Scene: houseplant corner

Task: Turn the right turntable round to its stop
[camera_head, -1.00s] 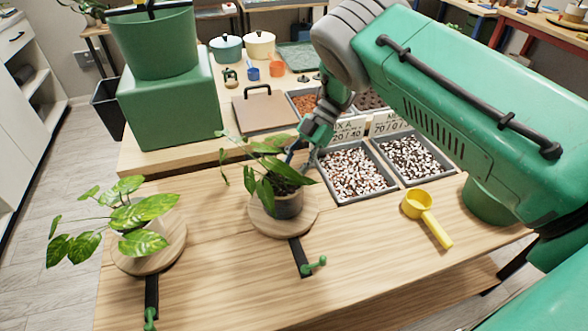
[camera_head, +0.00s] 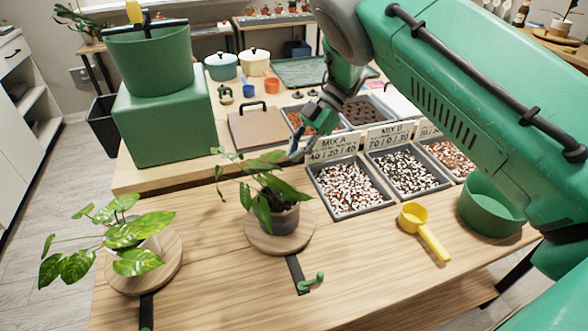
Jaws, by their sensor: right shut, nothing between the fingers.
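The right turntable (camera_head: 252,235) is a round wooden disc with a dark potted plant (camera_head: 284,221) standing upright on it. A black strip with a green peg (camera_head: 312,283) lies on the table at its front. The left turntable (camera_head: 170,268) carries a variegated leafy plant (camera_head: 130,232). My right gripper (camera_head: 296,155) is shut and empty, behind and above the right plant's leaves, near the MIX A tray. It appears apart from the disc and the pot. My left gripper does not show.
Trays of mix (camera_head: 347,190) stand behind and to the right of the right turntable. A yellow scoop (camera_head: 425,232) and a green bowl (camera_head: 489,209) are at the right. A green block (camera_head: 165,120) bears a large green pot (camera_head: 150,60).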

